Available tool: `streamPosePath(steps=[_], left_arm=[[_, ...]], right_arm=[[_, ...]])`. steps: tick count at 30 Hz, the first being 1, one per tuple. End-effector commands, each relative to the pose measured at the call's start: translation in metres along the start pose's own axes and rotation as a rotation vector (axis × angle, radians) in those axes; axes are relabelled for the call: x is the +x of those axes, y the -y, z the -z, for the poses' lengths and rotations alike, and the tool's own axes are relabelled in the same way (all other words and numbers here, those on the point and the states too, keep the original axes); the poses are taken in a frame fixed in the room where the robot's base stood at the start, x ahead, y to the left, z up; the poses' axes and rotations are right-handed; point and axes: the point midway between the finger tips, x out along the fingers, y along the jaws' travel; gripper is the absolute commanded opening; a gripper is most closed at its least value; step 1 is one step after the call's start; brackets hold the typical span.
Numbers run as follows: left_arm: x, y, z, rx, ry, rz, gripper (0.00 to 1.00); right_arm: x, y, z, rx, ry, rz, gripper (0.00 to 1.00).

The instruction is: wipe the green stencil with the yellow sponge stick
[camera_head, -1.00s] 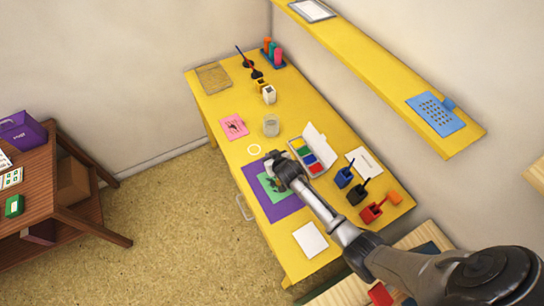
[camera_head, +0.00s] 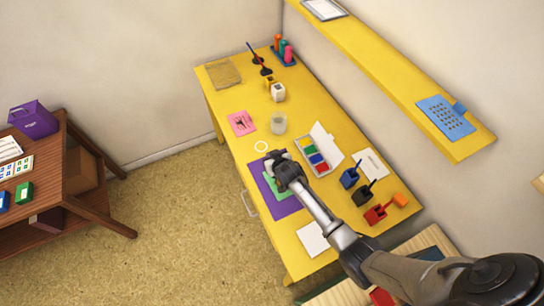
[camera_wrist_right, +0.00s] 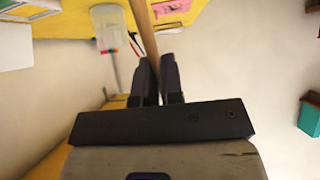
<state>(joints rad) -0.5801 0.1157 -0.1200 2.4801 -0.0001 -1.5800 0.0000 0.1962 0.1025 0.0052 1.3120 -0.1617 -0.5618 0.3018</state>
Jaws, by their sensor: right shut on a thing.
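The green stencil (camera_head: 271,187) lies on a purple mat (camera_head: 286,209) on the yellow table, in the head view. My right gripper (camera_head: 276,161) is over the stencil's far right part and hides some of it. In the right wrist view my right gripper (camera_wrist_right: 153,75) is shut on a pale wooden stick (camera_wrist_right: 143,28), which runs up out of the frame. Its sponge end is out of sight, and I cannot tell if it touches the stencil. My left gripper is not in view.
An open colour inkpad case (camera_head: 318,158) stands right of the gripper. Blue, black and red stamp holders (camera_head: 376,214) are farther right. A white sheet (camera_head: 312,238) lies near the front.

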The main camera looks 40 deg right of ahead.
Motion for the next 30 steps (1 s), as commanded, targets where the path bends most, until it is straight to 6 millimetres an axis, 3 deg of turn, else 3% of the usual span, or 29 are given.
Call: streamPosePath(steps=[30], left_arm=[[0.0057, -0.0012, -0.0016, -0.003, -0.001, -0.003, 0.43]], right_arm=[[0.0064, 0.0001, -0.0067, 0.0, 0.0, 0.0, 0.0]])
